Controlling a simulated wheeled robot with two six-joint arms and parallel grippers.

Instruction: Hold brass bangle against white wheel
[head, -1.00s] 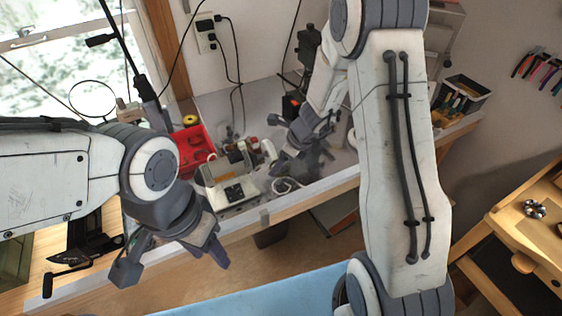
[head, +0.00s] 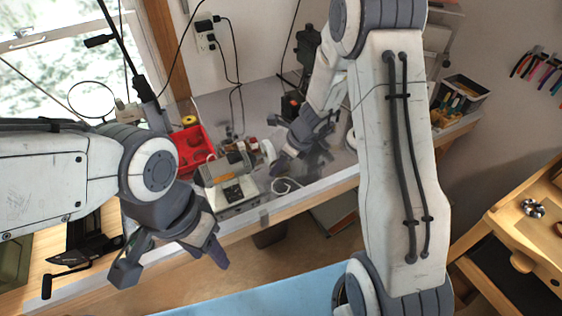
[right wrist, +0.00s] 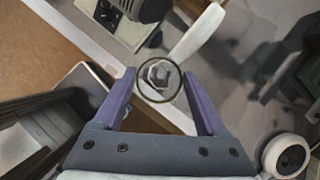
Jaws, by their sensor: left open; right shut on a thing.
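The brass bangle (right wrist: 160,101) is a thin dark-gold ring between the fingertips of my right gripper (right wrist: 160,84) in the right wrist view. The right gripper is shut on it. The white wheel (right wrist: 197,32) appears nearly edge-on just beyond the bangle, up and to the right; I cannot tell if they touch. In the head view the wheel (head: 268,150) is at the bench machine, close left of my right gripper (head: 282,163). My left gripper (head: 170,262) is open and empty in front of the bench.
The machine's pale base (head: 235,194) with a dark switch panel stands near the bench's front edge. A red tray (head: 194,150) is left of it. A wooden workbench (head: 515,225) is at the far right.

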